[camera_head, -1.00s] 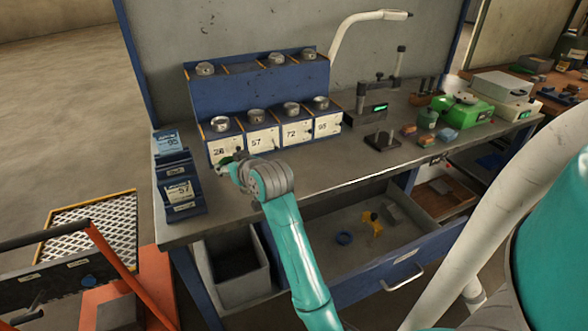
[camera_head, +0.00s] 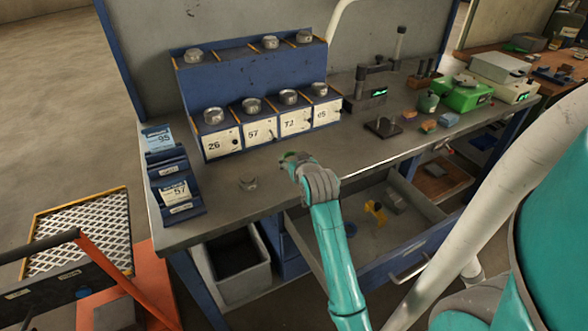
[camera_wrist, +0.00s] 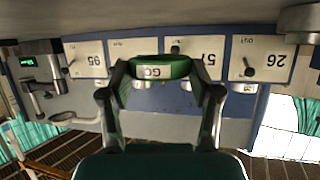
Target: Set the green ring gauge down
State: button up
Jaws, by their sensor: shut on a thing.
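The green ring gauge (camera_wrist: 178,67), with a white GO label, is between the two fingers of my gripper (camera_wrist: 163,83) in the wrist view. My gripper is shut on it. In the head view my gripper (camera_head: 290,160) is over the front part of the grey bench top (camera_head: 225,220), in front of the 72 card. Only a small bit of green shows at its tip there. I cannot tell how high the ring is above the bench.
A small metal piece (camera_head: 248,183) lies on the bench left of my gripper. A blue rack (camera_head: 250,85) with numbered cards and metal rings stands behind. Blue card holders (camera_head: 178,190) are at the left. An open drawer (camera_head: 390,245) is below right. Bare bench lies around my gripper.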

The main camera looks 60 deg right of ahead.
jog(key=shift+f, duration=2.05)
jog(key=shift+f, duration=0.1)
jog(key=o, duration=1.4)
jog(key=shift+c, duration=0.2)
